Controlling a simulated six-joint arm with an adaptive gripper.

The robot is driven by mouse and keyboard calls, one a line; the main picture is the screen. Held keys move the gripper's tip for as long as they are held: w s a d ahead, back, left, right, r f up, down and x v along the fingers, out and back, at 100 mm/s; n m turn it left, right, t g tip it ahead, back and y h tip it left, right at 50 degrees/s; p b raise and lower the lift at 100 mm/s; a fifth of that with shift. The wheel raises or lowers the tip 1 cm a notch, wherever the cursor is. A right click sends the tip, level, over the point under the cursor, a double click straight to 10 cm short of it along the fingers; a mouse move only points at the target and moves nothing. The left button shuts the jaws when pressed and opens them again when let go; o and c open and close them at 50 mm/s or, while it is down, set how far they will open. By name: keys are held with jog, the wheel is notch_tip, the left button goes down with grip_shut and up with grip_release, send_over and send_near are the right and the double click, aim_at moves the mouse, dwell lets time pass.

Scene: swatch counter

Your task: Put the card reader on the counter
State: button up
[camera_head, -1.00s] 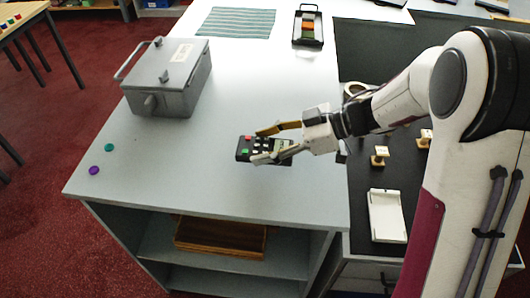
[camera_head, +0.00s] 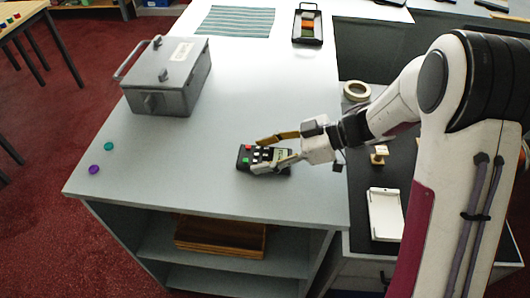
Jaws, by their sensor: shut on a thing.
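The card reader (camera_head: 248,157) is a dark handheld box with red, green and pale keys. It is at the middle of the light grey counter (camera_head: 200,190), low at or just over the top; I cannot tell whether it touches. My gripper (camera_head: 267,152) is shut on the card reader from the right, with one finger on its far side and one on its near side. The fingers hide part of the reader.
A grey metal box (camera_head: 170,75) with a handle stands at the back left. A green disc (camera_head: 109,146) and a purple disc (camera_head: 94,169) lie at the left edge. A striped cloth (camera_head: 236,20) and a black tray (camera_head: 308,26) lie at the back. Front counter is clear.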

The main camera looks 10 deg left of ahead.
jog(key=shift+f, duration=0.15)
jog(key=o, duration=1.5)
jog(key=shift+r, duration=0.2)
jog(key=shift+v, duration=5.95)
jog(key=shift+w, duration=0.1)
